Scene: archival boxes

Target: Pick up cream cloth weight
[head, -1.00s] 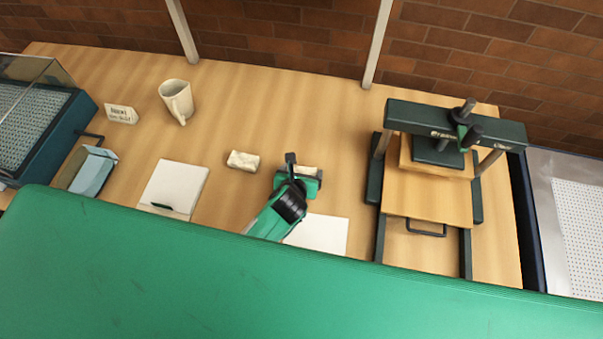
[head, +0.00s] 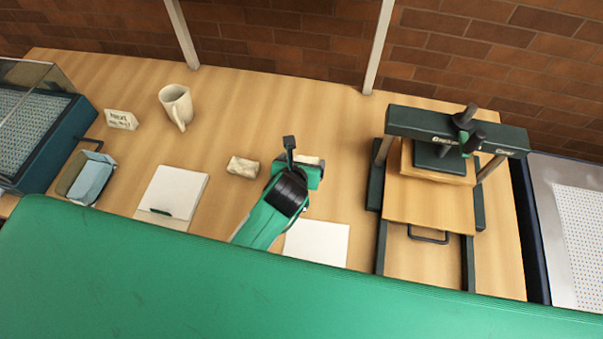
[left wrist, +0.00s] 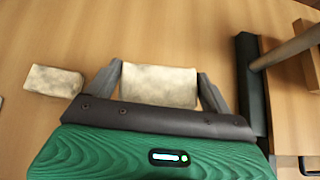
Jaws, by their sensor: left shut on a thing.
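One cream cloth weight (left wrist: 158,84) sits between the two fingers of my left gripper (left wrist: 158,92) in the left wrist view. The fingers touch its two ends. In the head view only a pale strip of this weight (head: 312,160) shows behind the green left gripper (head: 308,174); the rest is hidden. Whether it is clear of the table is hard to tell. A second cream, mottled weight (head: 242,167) lies on the table just left of the gripper; it also shows at the left of the wrist view (left wrist: 53,80). My right gripper is not in view.
A dark green press (head: 430,190) stands to the right. A white sheet (head: 317,244) lies in front of the gripper, and a white pad (head: 174,192) lies at left. A mug (head: 176,105), a small sign (head: 121,119) and a blue box (head: 91,178) are farther left. The table behind the gripper is clear.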

